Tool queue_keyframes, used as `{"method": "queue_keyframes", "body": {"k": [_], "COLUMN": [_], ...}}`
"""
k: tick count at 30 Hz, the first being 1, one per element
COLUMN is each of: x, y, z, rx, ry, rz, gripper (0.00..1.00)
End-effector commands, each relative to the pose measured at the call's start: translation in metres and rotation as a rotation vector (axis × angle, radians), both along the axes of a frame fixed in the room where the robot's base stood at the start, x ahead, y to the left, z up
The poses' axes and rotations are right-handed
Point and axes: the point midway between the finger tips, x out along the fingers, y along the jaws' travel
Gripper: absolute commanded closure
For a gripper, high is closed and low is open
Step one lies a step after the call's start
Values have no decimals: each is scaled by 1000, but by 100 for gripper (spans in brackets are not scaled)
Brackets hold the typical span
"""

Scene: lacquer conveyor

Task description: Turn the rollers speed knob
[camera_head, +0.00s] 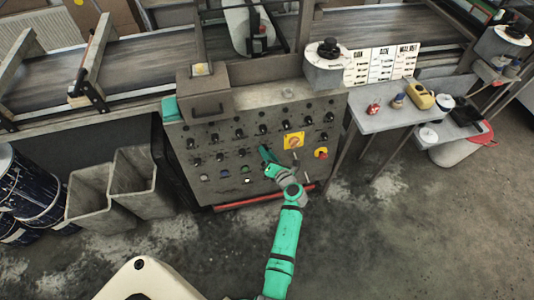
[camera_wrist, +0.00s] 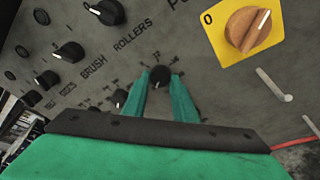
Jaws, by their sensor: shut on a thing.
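The control panel (camera_head: 245,185) is a grey sheet with rows of small black knobs. In the wrist view, the rollers speed knob (camera_wrist: 160,75) is small, round and black with a pale pointer mark. It sits just below the word ROLLERS, with dial marks around it. My gripper (camera_wrist: 161,82) has green fingers, one on each side of this knob, shut on it. In the head view, my gripper (camera_head: 266,155) reaches the panel's lower middle and hides the knob.
In the wrist view, a smaller black knob (camera_wrist: 120,97) is close left of my fingers, under BRUSH. An orange rotary switch (camera_wrist: 248,28) on a yellow plate is at upper right. In the head view, a side table (camera_head: 380,120) stands right of the panel and grey bins (camera_head: 140,185) stand left.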

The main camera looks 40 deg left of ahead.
Motion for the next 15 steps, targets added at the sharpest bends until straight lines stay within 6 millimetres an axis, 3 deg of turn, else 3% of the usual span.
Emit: {"method": "queue_keyframes", "body": {"k": [15], "x": [0], "y": [-1], "z": [-1], "rx": [-23], "ry": [-25], "rz": [4], "gripper": [97]}}
